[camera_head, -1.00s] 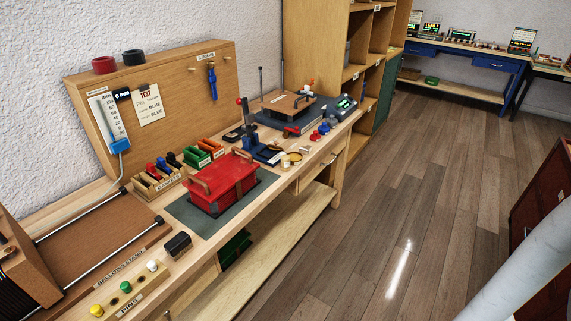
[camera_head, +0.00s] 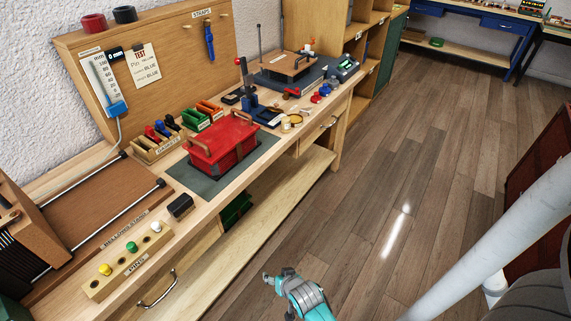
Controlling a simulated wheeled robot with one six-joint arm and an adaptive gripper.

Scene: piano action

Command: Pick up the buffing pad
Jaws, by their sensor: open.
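A small dark block (camera_head: 180,206), which looks like the buffing pad, lies on the bench top near the front edge. It sits between the pin block and the green-grey mat, with nothing touching it from above. My gripper (camera_head: 277,295) shows only in part at the bottom of the view, beside the teal end of my arm. It is over the floor, in front of the bench and to the right of the block, well apart from it. It appears open and empty.
A red lidded box (camera_head: 222,143) stands on the mat (camera_head: 256,161) just behind the block. The pin block (camera_head: 128,264) with coloured pins is to its left. A drawer handle (camera_head: 158,290) juts from the bench front. The floor (camera_head: 350,220) beside the bench is clear.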

